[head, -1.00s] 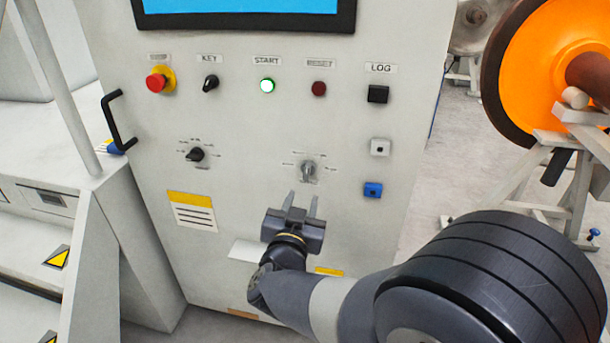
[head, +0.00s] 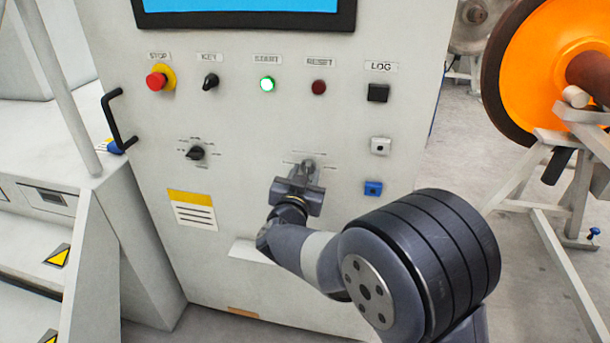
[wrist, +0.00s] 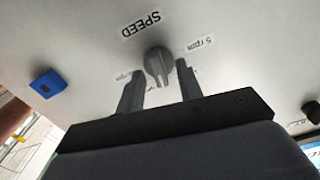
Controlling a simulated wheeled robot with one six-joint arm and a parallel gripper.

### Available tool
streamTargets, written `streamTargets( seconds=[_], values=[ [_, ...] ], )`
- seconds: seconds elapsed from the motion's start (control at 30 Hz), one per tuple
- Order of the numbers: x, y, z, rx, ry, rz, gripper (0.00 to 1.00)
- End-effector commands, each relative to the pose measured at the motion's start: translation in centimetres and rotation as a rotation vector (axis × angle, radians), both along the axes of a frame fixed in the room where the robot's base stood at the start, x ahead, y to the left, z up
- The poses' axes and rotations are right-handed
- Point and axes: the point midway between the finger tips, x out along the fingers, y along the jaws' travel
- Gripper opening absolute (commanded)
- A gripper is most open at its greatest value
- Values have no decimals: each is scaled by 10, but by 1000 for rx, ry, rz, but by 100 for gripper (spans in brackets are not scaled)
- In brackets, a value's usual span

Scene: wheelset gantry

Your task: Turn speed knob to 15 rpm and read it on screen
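The grey speed knob (wrist: 158,66) is on the cabinet front under the "SPEED" label (wrist: 141,25), with a "5 rpm" mark (wrist: 200,44) beside it in the wrist view. In the head view the knob (head: 308,164) is partly hidden by my gripper (head: 301,170). The gripper is open, with its two fingers (wrist: 158,88) on either side of the knob and a gap visible on both sides; whether the tips touch it I cannot tell. The screen (head: 240,5) is blue and only its lower edge shows in the head view; no reading is visible.
A red stop button (head: 156,81), a key switch (head: 210,82), a lit green start button (head: 267,84) and a reset button (head: 319,87) line the panel above. A second black knob (head: 196,153) is left of my gripper. An orange wheel (head: 550,70) stands at right.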

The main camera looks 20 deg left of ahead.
Motion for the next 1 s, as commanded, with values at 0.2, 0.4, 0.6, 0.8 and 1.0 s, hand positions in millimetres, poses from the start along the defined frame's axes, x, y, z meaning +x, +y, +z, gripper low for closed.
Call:
streamTargets(
  seconds=[0.2, 0.4, 0.6, 0.8, 1.0],
  values=[
    [1, 0, 0, 0, 0, 0, 35],
    [1, 0, 0, 0, 0, 0, 20],
    [0, 0, 0, 0, 0, 0, 3],
    [0, 0, 0, 1, 0, 0, 0],
    [1, -1, -4, 109, 17, -1, 0]
  ],
)
